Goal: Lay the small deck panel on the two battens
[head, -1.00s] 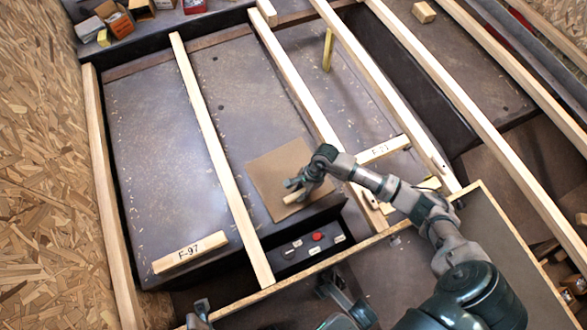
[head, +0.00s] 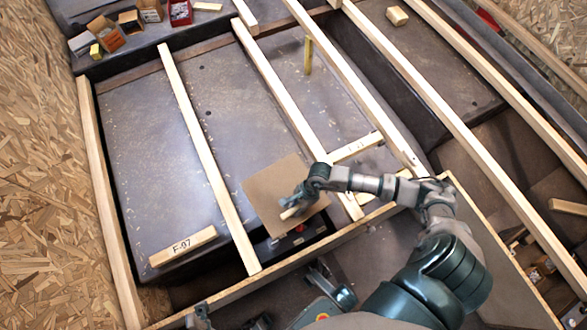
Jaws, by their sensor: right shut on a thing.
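The small deck panel (head: 270,188) is a plain tan square. My right gripper (head: 291,212) is shut on a small pale wooden grip piece at the panel's near part and covers some of the panel. The panel shows between two long pale battens, the left one (head: 203,150) and the right one (head: 280,92), with its right side by the right one. I cannot tell whether it touches either, or how high it is. My left gripper cannot be made out.
A short block marked F-97 (head: 183,246) lies at the left. Another short marked piece (head: 356,147) lies right of the panel. A red button (head: 299,228) shows just below the panel. Small boxes (head: 105,33) stand at the far left. More long battens (head: 470,125) run at the right.

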